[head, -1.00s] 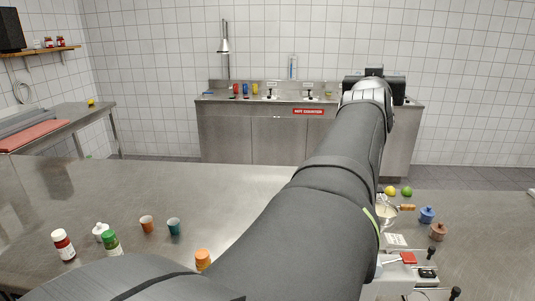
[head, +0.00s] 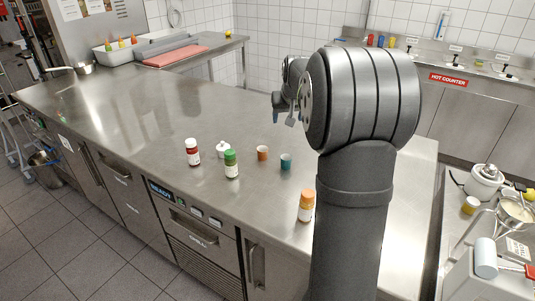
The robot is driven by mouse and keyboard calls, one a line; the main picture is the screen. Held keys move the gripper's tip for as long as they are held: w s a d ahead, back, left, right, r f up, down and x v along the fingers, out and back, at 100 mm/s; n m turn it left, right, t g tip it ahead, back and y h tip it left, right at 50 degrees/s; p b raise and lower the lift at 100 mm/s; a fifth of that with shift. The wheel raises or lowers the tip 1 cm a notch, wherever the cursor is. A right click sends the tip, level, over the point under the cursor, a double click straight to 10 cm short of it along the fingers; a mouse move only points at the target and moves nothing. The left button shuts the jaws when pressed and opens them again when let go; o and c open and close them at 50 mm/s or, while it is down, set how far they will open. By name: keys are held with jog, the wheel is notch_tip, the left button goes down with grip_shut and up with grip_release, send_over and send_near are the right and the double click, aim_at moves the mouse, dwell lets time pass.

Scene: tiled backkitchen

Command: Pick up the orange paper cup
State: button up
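The orange paper cup (head: 262,153) stands upright on the steel counter in the head view, between the green-capped bottle and a teal cup (head: 286,161). The teal cup stands just to its right and nearer. My gripper (head: 283,118) shows small to the left of my thick dark arm, above and beyond the cups in the picture, pointing down. Its two fingers look apart, with nothing seen between them. It is clear of the orange cup, which is in full view.
A red-labelled bottle (head: 192,152), a small white pot (head: 222,149) and a green-capped bottle (head: 231,164) stand left of the cups. An orange-capped bottle (head: 306,206) stands nearer, beside my arm. The counter (head: 130,120) is bare on the left.

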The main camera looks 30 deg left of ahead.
jog(key=n+g, duration=0.1)
send_near(263, 148)
jog(key=f, duration=0.3)
jog(key=shift+s+d, duration=0.3)
jog(key=shift+a+r+x, duration=0.1)
jog(key=shift+a+x, duration=0.05)
jog(key=shift+x, duration=0.85)
jog(key=shift+a+r+x, duration=0.1)
jog(key=shift+a+x, duration=0.1)
jog(key=shift+x, duration=0.85)
jog(key=shift+a+x, duration=0.15)
jog(key=shift+x, duration=0.85)
jog(key=shift+w, duration=0.1)
jog(key=c, duration=1)
jog(key=shift+c, duration=0.2)
jog(key=shift+r, duration=0.1)
